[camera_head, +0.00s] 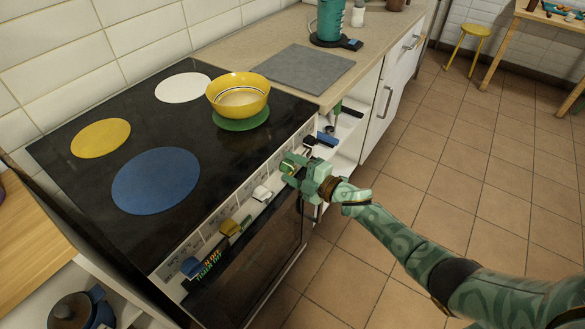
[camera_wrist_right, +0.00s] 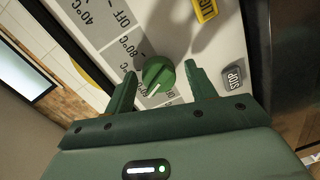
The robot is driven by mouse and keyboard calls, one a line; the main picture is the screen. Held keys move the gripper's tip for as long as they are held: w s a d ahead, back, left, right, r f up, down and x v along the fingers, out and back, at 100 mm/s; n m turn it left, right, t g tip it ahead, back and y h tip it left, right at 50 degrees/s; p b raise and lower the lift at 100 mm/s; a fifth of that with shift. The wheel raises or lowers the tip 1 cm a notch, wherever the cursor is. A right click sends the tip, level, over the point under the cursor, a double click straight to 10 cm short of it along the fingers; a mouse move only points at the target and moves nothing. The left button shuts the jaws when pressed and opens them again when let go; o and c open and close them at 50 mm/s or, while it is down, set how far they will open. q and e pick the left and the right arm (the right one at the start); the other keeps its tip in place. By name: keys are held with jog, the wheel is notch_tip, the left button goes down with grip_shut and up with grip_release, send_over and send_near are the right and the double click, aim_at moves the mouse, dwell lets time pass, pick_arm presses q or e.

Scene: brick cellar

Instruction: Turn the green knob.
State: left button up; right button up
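The green knob (camera_wrist_right: 158,73) is round with a raised grip and a pale pointer line, on the light control panel of the stove. In the right wrist view it sits between the two fingers of my right gripper (camera_wrist_right: 157,88), which are open, with a gap on each side. In the head view my right gripper (camera_head: 291,168) is at the right part of the stove's front panel and largely hides the green knob. My left gripper is not in view.
The black stove top (camera_head: 75,180) carries coloured discs and a yellow bowl (camera_head: 238,97) above the green disc (camera_head: 241,120). White (camera_head: 261,193), yellow (camera_head: 229,227) and blue (camera_head: 190,266) knobs line the panel. A STOP button (camera_wrist_right: 233,78) is beside the right finger. The tiled floor is clear.

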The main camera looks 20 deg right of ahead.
jog(key=p+v, duration=0.3)
jog(key=v, duration=1.3)
jog(key=shift+s, duration=0.15)
jog(key=shift+d+f, duration=0.15)
